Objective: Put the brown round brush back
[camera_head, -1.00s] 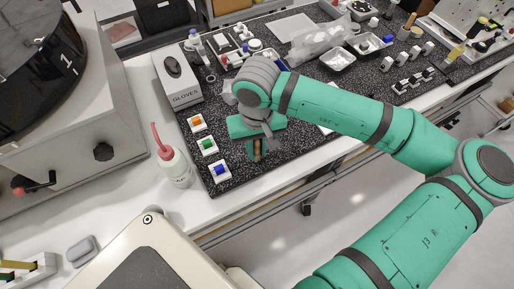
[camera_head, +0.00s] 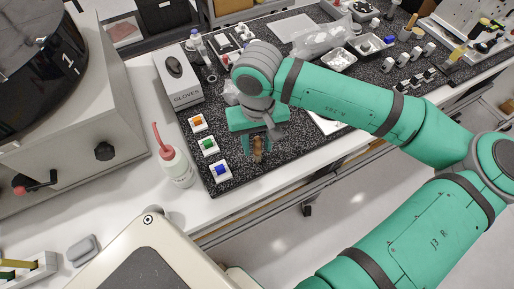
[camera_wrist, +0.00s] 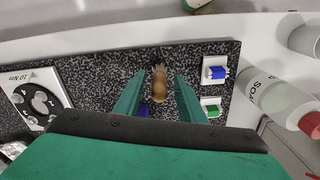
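The brown round brush (camera_wrist: 159,86) shows between the two green fingers of my gripper (camera_wrist: 158,84) in the wrist view. Dark mat shows on both sides of it, so the fingers look apart from it. Pale bristles show at its upper end. In the head view the brush (camera_head: 258,147) is a small brown shape under my gripper (camera_head: 260,146), near the front edge of the black speckled mat (camera_head: 236,172). My gripper is open and points down. Whether the brush stands or leans is hard to tell.
Orange (camera_head: 198,122), green (camera_head: 208,146) and blue (camera_head: 221,172) blocks line the mat's left edge. A red-tipped wash bottle (camera_head: 176,168) and a glove box (camera_head: 180,85) stand left. Several bottles, trays and a wooden-handled tool (camera_head: 411,20) stand farther back.

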